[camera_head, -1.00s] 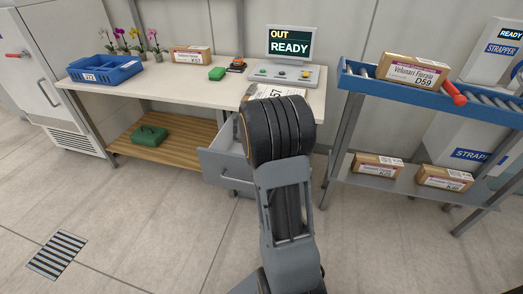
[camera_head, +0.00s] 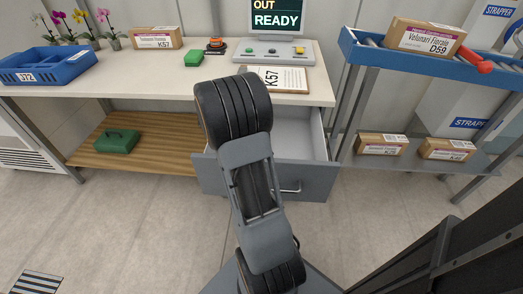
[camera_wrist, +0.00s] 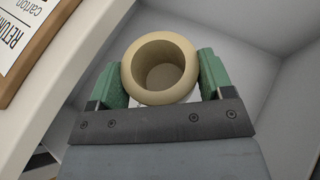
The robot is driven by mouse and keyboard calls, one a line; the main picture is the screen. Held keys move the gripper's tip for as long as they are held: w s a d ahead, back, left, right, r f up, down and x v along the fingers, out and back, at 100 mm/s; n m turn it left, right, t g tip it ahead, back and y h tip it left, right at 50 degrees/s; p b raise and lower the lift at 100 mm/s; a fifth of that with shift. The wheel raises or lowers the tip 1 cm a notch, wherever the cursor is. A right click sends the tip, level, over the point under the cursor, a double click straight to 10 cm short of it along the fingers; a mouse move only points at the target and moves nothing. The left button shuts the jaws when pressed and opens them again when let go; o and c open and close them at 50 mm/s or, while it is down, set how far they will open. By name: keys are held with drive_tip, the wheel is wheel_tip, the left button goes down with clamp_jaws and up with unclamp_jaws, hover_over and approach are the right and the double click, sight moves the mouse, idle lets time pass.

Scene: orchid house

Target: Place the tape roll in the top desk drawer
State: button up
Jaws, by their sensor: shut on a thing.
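The tape roll (camera_wrist: 158,97) is a tan ring with a wide hole, seen in the wrist view. My gripper (camera_wrist: 160,74) is shut on it, with a green finger against each side. Grey walls of the open top desk drawer (camera_wrist: 236,25) show around and behind the roll. In the head view the drawer (camera_head: 312,182) is pulled out below the desk's right part, its pale inside partly visible. My arm covers its left part and hides the gripper and roll there. I cannot tell whether the roll touches the drawer floor.
On the desk top (camera_head: 150,76) a clipboard (camera_head: 278,79) lies near the edge above the drawer. A roller rack (camera_head: 372,55) stands right.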

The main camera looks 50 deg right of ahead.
drive_tip(key=shift+w+f+b, duration=0.15)
drive_tip(key=shift+f+b, duration=0.2)
drive_tip(key=shift+f, duration=0.25)
drive_tip(key=shift+w+f+b, duration=0.15)
drive_tip(key=shift+f+b, duration=0.2)
drive_tip(key=shift+f, duration=0.2)
drive_tip(key=shift+d+f+b, duration=0.2)
drive_tip(key=shift+f+b, duration=0.1)
drive_tip(key=s+a+f+b+x, duration=0.1)
drive_tip(key=b+x, duration=0.1)
drive_tip(key=x, duration=0.8)
drive_tip(key=b, duration=0.2)
hover_over(287, 145)
drive_tip(key=f, duration=0.4)
drive_tip(key=shift+w+a+f, duration=0.1)
drive_tip(key=shift+w+a, duration=0.05)
drive_tip(key=shift+a, duration=0.2)
drive_tip(key=shift+s+d+f+b, duration=0.2)
drive_tip(key=shift+d+f+b, duration=0.1)
drive_tip(key=shift+f, duration=0.2)
drive_tip(key=shift+f+b, duration=0.4)
drive_tip(key=shift+f, duration=1.05)
drive_tip(key=shift+f+b, duration=0.25)
drive_tip(key=shift+b, duration=0.05)
drive_tip(key=o, duration=1)
drive_tip(key=shift+c, duration=0.2)
